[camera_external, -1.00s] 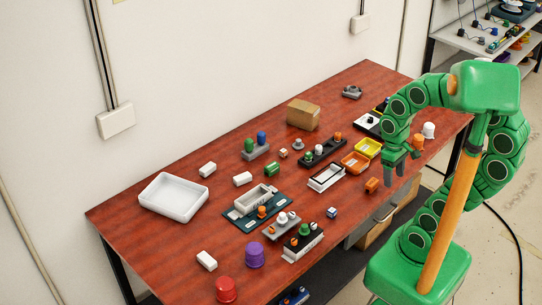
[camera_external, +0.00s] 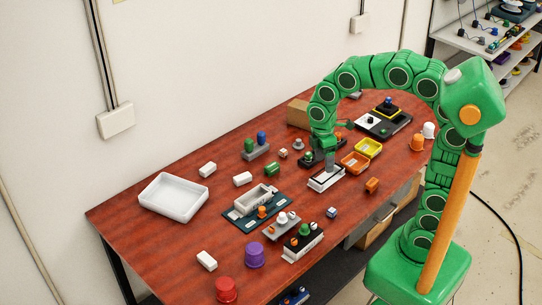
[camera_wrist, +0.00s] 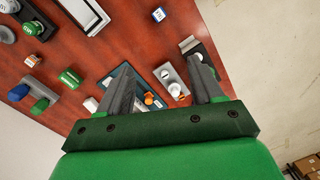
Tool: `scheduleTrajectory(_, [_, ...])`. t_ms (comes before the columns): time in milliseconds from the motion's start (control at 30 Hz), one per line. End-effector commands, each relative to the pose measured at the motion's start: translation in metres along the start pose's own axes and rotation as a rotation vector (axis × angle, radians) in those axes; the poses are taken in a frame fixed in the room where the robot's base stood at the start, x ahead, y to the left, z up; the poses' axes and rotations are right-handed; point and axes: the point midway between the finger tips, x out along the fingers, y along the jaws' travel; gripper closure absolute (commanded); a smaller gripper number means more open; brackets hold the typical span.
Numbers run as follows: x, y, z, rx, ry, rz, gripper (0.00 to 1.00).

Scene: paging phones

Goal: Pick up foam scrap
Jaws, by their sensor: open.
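No piece is plainly marked as the foam scrap. The likeliest are plain white blocks: one at the back left (camera_external: 207,169), one nearer the middle (camera_external: 242,179) and one at the front left (camera_external: 207,260). A white block also shows in the wrist view (camera_wrist: 90,104), left of my fingers. My gripper (camera_external: 330,164) points down over the middle of the table, by the white-framed tray (camera_external: 325,180), right of the white blocks. In the wrist view my gripper (camera_wrist: 161,72) has its two fingers apart, with nothing held between them.
A white tray (camera_external: 172,197) stands at the left. Purple (camera_external: 254,254) and red (camera_external: 225,290) lidded pots stand at the front. A dark blue board with a grey box (camera_external: 256,202) lies mid-table.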

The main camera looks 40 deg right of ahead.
Motion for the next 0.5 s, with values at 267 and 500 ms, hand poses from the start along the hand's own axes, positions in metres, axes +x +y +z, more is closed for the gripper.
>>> scheduleTrajectory(267, [0.004,0.02,-0.082,-0.363,0.002,0.023,0.34])
scheduleTrajectory(500, [0.017,0.025,-0.155,-0.678,-0.001,0.04,0.34])
